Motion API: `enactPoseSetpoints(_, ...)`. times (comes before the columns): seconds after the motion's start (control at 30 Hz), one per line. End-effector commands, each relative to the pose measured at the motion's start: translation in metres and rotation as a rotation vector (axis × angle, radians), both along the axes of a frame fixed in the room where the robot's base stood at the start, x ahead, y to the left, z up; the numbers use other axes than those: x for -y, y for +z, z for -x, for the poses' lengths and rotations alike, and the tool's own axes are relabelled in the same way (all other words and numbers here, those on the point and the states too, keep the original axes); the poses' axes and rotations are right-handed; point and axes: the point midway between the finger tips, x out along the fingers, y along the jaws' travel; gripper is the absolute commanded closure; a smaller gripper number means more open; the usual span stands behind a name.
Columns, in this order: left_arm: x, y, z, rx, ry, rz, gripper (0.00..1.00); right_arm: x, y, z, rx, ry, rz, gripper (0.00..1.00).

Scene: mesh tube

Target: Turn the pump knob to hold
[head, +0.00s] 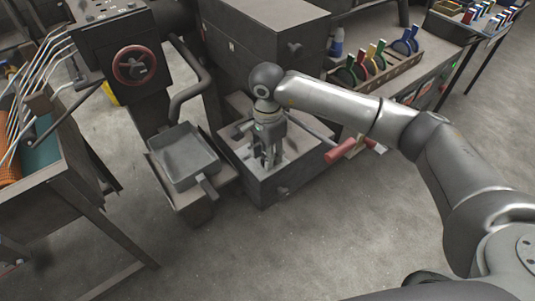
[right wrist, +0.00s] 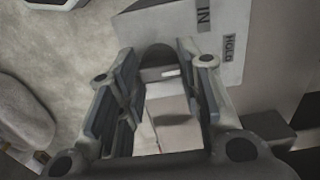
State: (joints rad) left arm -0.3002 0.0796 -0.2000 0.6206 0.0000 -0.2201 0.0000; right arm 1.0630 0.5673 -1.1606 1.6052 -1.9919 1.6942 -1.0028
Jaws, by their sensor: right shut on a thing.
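A small white mark shows near the knob; I cannot tell which label the knob points at. In the head view my right gripper (head: 268,158) points down over the pale top of a low grey pump box (head: 290,180); the arm and fingers hide the knob there. My left gripper is not in view.
A red-handled lever (head: 340,151) sticks out right of the box. A square grey pan (head: 184,156) stands to its left, below a red handwheel (head: 134,65). A rack of coloured paddles (head: 372,67) is behind. The front floor (head: 230,245) is clear.

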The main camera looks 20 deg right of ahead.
Motion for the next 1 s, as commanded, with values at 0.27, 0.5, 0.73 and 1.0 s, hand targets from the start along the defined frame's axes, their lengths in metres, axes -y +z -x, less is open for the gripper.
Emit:
enactPoseSetpoints(0.27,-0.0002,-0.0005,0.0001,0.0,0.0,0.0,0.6,0.0006,0.0009,-0.0006,0.002,-0.009,0.002,0.9)
enactPoseSetpoints(0.5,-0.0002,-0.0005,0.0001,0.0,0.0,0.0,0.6,0.0006,0.001,-0.0006,0.002,-0.008,0.002,0.57)
enactPoseSetpoints(0.73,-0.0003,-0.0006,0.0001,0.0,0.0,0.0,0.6,0.0003,0.0006,-0.0003,0.001,-0.007,0.001,0.45)
enactPoseSetpoints(1.0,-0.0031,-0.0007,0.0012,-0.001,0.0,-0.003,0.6,0.0002,0.0069,-0.0009,0.003,-0.007,0.001,0.45)
